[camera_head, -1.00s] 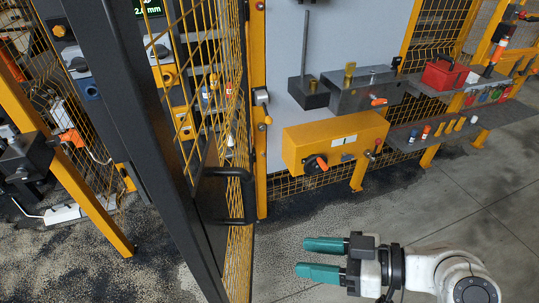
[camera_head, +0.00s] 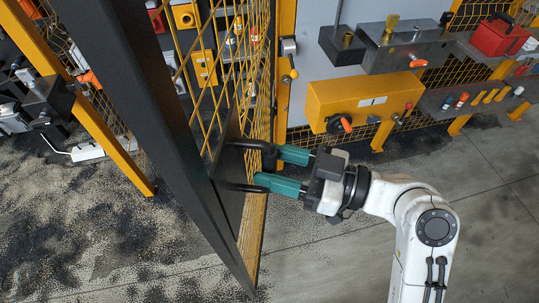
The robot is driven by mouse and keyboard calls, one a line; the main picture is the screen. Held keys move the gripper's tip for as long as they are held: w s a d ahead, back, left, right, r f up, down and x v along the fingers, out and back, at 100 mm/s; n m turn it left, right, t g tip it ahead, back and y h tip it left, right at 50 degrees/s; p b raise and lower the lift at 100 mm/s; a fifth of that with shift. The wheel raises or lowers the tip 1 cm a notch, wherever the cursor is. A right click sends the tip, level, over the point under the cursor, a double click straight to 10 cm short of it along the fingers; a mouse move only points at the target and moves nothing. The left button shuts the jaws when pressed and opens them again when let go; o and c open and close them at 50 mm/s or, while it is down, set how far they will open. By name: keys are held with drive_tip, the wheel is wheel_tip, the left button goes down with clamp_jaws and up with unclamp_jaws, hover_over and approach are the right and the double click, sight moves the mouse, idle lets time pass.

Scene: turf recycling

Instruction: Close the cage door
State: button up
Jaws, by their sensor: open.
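The cage door (camera_head: 175,110) has a dark frame with yellow mesh and stands ajar, its edge toward me at the left of the picture. A black handle (camera_head: 243,188) sticks out from the door. My gripper (camera_head: 278,170) is open, with its two teal fingers pointing left at the handle. The upper finger reaches the handle's bar and the lower finger lies near its lower arm. I cannot tell whether the fingers touch it. A yellow post (camera_head: 284,70) with a latch piece (camera_head: 289,47) stands behind the door.
A red toolbox (camera_head: 499,36) stands on a shelf, and small bottles (camera_head: 461,100) stand on a lower one. A slanted yellow post (camera_head: 118,158) is at left. The floor right of my arm is clear.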

drive_tip(key=shift+w+a, duration=0.15)
drive_tip(key=shift+a, duration=0.5)
drive_tip(key=shift+c, duration=0.4)
clamp_jaws()
